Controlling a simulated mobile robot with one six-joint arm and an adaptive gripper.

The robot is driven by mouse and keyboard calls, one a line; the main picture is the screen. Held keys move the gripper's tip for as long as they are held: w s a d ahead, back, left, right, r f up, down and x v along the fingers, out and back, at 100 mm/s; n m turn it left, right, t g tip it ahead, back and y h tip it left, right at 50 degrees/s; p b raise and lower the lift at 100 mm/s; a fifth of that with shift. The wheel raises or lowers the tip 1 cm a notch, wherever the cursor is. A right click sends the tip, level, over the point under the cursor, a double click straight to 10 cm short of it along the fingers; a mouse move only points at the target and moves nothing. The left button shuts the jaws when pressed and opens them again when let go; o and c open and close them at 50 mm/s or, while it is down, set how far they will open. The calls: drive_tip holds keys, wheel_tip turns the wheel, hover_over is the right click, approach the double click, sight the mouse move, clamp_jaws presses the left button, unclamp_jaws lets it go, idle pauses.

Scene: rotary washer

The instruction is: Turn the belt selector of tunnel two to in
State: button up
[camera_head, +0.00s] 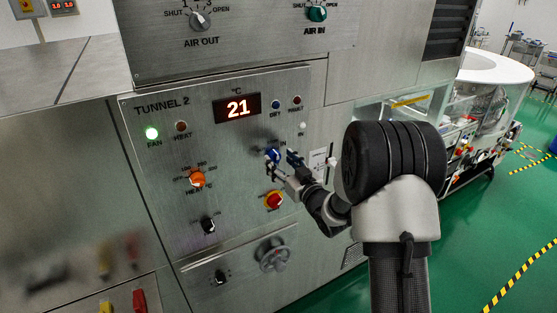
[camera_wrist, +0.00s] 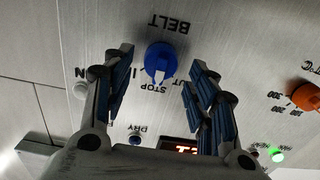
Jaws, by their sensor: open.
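In the wrist view my gripper (camera_wrist: 161,80) is open, with one blue-padded finger on each side of the knob. Gaps show between the fingers and the knob, and nothing is held. The fingers partly cover the side labels.
The tunnel two panel also carries an orange heat knob (camera_head: 197,179), a red-and-yellow stop button (camera_head: 274,201) just below the selector, a black knob (camera_head: 208,225) and a red display reading 21 (camera_head: 237,108).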

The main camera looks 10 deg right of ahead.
drive_tip(key=shift+x, duration=0.95)
drive_tip(key=shift+c, duration=0.2)
drive_tip(key=c, duration=1)
